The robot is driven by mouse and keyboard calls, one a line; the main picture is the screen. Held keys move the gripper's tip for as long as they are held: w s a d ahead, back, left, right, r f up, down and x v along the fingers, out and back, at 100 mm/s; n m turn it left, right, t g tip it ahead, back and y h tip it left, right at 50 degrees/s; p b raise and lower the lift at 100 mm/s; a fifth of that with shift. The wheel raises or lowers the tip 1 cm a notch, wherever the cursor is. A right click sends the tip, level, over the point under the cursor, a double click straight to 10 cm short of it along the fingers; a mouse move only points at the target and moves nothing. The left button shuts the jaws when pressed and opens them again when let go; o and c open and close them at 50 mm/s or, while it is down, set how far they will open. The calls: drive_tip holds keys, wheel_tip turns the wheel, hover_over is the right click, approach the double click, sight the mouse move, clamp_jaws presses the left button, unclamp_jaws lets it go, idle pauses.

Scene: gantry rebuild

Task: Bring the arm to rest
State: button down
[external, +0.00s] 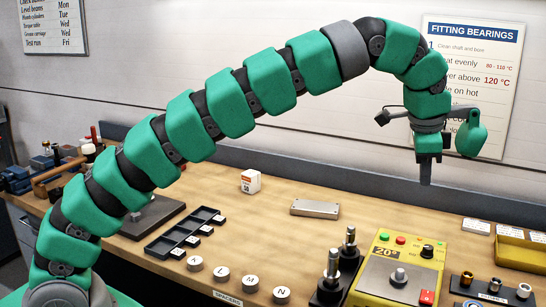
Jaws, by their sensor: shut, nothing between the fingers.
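My green segmented arm arches from the lower left over the workbench (330,228). My gripper (425,180) hangs at its right end, pointing down in the air above the back right of the bench. Its dark fingers are together with nothing visible between them. It is apart from the things on the bench.
A yellow box with buttons (390,283) stands at the front right, beside dark upright posts (333,265). A grey metal block (315,208), a small white box (250,181), lettered discs (222,273) and a black compartment tray (160,245) lie on the bench. A poster (490,70) hangs behind.

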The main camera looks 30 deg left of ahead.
drive_tip(key=w+a+r+n+t+h+b, duration=0.1)
drive_tip(key=w+a+r+n+t, duration=0.2)
drive_tip(key=a+r, duration=0.45)
drive_tip(key=w+a+r+n+t+b, duration=0.15)
drive_tip(key=w+a+r, duration=0.3)
drive_tip(key=a, duration=0.65)
drive_tip(key=w+a+r+n+t+h+b, duration=0.1)
drive_tip(key=w+a+r+n+t+b, duration=0.15)
drive_tip(key=a+r, duration=0.5)
drive_tip(key=s+a+r+n+t+y+b, duration=0.1)
drive_tip(key=s+a+r+n+t, duration=0.2)
drive_tip(key=a, duration=0.6)
drive_tip(key=s+a+r+n+t+y+b, duration=0.1)
drive_tip(key=s+a+r+n+b, duration=0.25)
drive_tip(key=a, duration=0.65)
drive_tip(key=s+a+r+n+t+y, duration=0.1)
drive_tip(key=s+a+r+n+t, duration=0.1)
drive_tip(key=s+a+r, duration=0.5)
wheel_tip(320, 180, down, 28)
drive_tip(key=w+a+b, duration=0.1)
drive_tip(key=a+b, duration=0.1)
drive_tip(key=b, duration=2.2)
drive_tip(key=shift+r, duration=0.2)
